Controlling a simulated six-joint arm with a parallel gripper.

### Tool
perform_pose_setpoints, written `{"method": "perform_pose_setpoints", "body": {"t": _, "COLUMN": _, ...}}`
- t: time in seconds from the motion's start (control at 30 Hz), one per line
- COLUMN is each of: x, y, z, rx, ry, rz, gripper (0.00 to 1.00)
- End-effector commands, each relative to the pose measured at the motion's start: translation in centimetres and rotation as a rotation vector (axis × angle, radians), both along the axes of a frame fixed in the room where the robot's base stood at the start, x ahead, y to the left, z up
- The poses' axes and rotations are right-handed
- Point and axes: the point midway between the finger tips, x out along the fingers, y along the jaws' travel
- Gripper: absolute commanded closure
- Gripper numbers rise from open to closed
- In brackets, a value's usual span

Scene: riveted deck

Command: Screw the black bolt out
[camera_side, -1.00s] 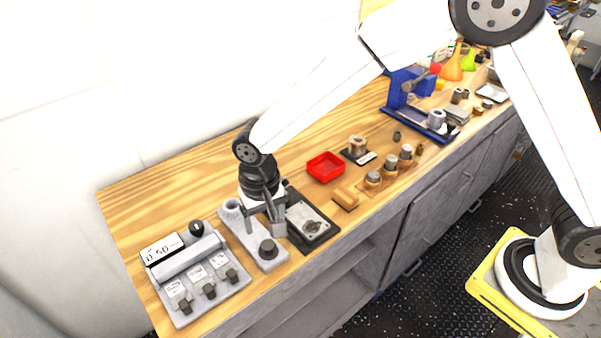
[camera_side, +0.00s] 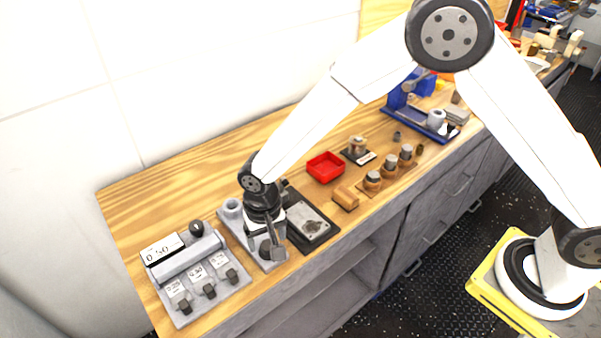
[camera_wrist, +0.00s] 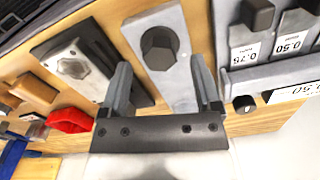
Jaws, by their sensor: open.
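The black bolt (camera_wrist: 160,47) shows its dark hexagonal head on a grey plate (camera_wrist: 185,90) in the wrist view. In the side view the grey plate (camera_side: 233,224) lies near the bench front, and my gripper partly covers the bolt (camera_side: 265,251). My gripper (camera_side: 265,240) points down over the bolt's end of the plate. In the wrist view my gripper (camera_wrist: 160,66) is open, with one finger to each side of the bolt's line and nothing held. I cannot tell whether the fingertips reach down around the head.
A black-based metal block (camera_side: 309,224) stands close right of the plate. A grey rack with labelled blocks (camera_side: 205,277) stands close left. A grey ring-shaped socket (camera_side: 232,207) is at the plate's back end. A red tray (camera_side: 325,167) and wooden block (camera_side: 345,198) lie farther right.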

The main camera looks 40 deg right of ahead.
Motion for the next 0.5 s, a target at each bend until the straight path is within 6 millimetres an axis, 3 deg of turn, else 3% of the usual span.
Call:
{"method": "perform_pose_setpoints", "body": {"t": 0.2, "x": 0.0, "y": 0.0, "z": -1.4, "rx": 0.0, "ry": 0.0, "rz": 0.0, "gripper": 0.19}}
{"method": "perform_pose_setpoints", "body": {"t": 0.5, "x": 0.0, "y": 0.0, "z": -1.6, "rx": 0.0, "ry": 0.0, "rz": 0.0, "gripper": 0.19}}
